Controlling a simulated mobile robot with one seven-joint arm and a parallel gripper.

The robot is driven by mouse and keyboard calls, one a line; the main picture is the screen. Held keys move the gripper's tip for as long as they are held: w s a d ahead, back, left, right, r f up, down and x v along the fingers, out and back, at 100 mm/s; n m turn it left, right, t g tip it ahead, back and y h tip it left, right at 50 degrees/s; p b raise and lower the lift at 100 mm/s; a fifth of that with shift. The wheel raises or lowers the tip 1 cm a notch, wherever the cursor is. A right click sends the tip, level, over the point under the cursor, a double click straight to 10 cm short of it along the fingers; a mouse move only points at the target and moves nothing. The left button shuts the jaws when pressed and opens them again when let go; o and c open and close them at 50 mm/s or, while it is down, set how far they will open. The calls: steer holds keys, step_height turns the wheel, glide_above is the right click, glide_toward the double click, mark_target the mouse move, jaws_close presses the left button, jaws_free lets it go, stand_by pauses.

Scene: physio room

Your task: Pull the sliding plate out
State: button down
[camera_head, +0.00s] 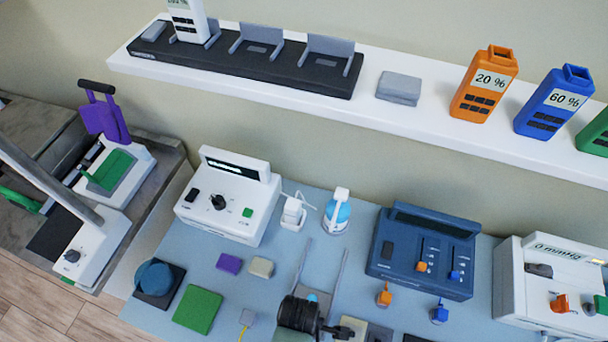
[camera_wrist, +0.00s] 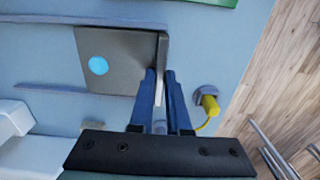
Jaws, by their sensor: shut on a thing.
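The sliding plate (camera_wrist: 115,65) is a grey square with a light-blue dot, and a thin upright lip stands along its right edge in the wrist view. My gripper (camera_wrist: 160,82) has its two blue fingers on either side of this lip, shut on it. Thin guide rails (camera_wrist: 50,90) run along both sides of the plate. In the head view, the rails (camera_head: 343,270) stretch back from my dark wrist (camera_head: 300,314). The wrist hides most of the plate there, and only a bit of light blue shows beside it.
A white device (camera_head: 228,200) and a dark blue console (camera_head: 425,250) stand behind on the light-blue table. A green pad (camera_head: 198,309) lies at left. A yellow plug (camera_wrist: 209,104) in a grey holder sits close beside my fingers. A shelf (camera_head: 425,115) runs above.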

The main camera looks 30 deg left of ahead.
steer(key=shift+w+a, duration=0.1)
steer(key=shift+w, duration=0.05)
steer(key=c, duration=0.9)
jaws_free()
step_height(320, 180, up, 13)
steer(key=shift+b, duration=0.55)
